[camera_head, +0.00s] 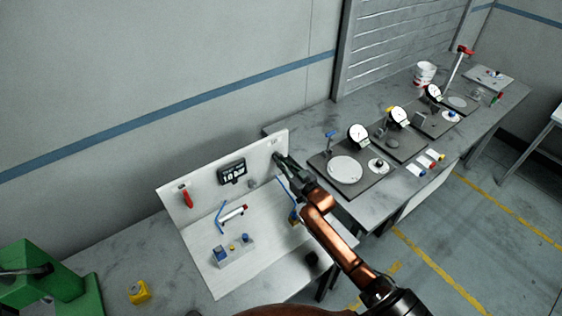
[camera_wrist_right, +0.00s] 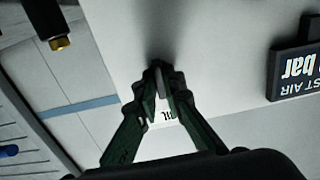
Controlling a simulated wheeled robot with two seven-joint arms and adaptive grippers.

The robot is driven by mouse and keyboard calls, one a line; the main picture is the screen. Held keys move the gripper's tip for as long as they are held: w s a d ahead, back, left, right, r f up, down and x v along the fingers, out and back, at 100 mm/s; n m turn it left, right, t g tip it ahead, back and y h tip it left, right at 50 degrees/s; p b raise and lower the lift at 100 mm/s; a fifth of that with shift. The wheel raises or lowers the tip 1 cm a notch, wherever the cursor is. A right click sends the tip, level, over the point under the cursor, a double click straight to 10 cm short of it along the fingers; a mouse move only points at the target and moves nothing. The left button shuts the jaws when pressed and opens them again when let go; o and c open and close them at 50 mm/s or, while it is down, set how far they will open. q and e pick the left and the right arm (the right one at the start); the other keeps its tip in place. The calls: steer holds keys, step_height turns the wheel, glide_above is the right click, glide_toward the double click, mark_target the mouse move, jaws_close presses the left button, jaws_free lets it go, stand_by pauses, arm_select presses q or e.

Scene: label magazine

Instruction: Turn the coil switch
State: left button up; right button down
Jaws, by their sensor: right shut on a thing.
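The coil switch (camera_wrist_right: 158,78) is a small dark knob on the upper right of the upright white panel (camera_head: 205,188). It shows between my fingertips in the right wrist view; in the head view my gripper hides it. My right gripper (camera_head: 279,159) reaches the panel from the front right. Its two green-black fingers (camera_wrist_right: 160,88) are shut on the knob. A white label (camera_wrist_right: 163,117), partly covered by the fingers, ends in "IL".
A valve block (camera_head: 233,250) and blue tubes lie on the board below. Dial gauges (camera_head: 358,135) stand on the right bench. A green machine (camera_head: 45,275) stands at left.

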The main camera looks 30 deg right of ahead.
steer(key=c, duration=2)
jaws_free()
steer(key=shift+c, duration=0.2)
steer(key=s+d, duration=0.1)
steer(key=s, duration=1.1)
